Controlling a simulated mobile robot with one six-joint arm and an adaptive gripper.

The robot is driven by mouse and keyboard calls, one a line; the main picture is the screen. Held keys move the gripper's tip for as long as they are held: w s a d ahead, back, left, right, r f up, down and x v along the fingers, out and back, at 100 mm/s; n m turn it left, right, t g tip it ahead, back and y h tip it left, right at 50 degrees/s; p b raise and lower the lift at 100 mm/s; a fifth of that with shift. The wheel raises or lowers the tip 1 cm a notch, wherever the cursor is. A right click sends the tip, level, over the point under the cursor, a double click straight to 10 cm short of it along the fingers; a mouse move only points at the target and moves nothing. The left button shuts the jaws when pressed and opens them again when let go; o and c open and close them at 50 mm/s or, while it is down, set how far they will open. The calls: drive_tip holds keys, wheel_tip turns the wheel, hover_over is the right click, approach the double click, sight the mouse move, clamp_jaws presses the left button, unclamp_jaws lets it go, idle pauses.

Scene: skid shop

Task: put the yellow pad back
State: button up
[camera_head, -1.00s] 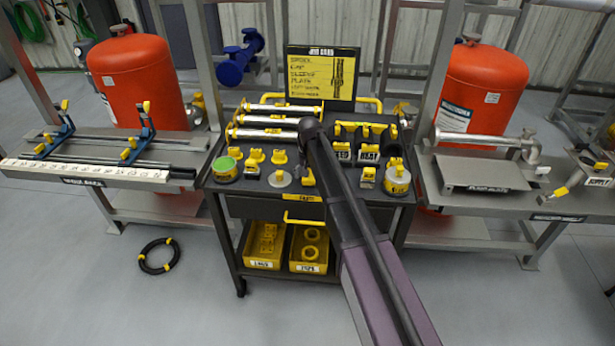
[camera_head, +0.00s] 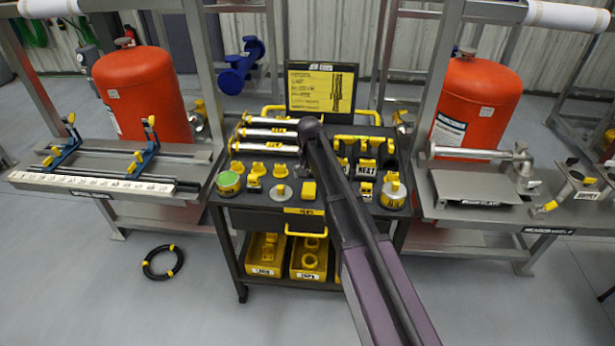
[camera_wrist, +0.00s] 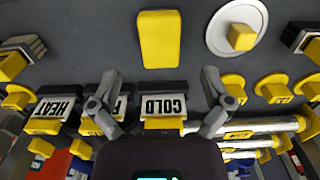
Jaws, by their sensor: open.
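In the wrist view the yellow pad (camera_wrist: 160,39) is a plain rounded block lying flat on the dark surface, ahead of the fingertips. My gripper (camera_wrist: 160,76) is open, its two fingers spread apart with nothing held between them. A block labelled COLD (camera_wrist: 163,107) shows between the fingers; I cannot tell its height below them.
Blocks labelled HEAT (camera_wrist: 57,109) and COLD stand close to the fingers. Silver rods (camera_head: 268,133), yellow-topped parts and a green-topped tin (camera_head: 229,182) share the cart top. A job card board (camera_head: 321,88) stands behind. Benches flank the cart; a black hose coil (camera_head: 162,262) lies on the floor.

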sight(309, 189)
drive_tip(key=shift+r+p, duration=2.5)
drive_tip(key=shift+r, duration=0.3)
drive_tip(key=s+d, duration=2.2)
drive_tip(key=s, duration=0.3)
drive_tip(key=shift+s+d, duration=0.3)
drive_tip(key=shift+s, duration=0.05)
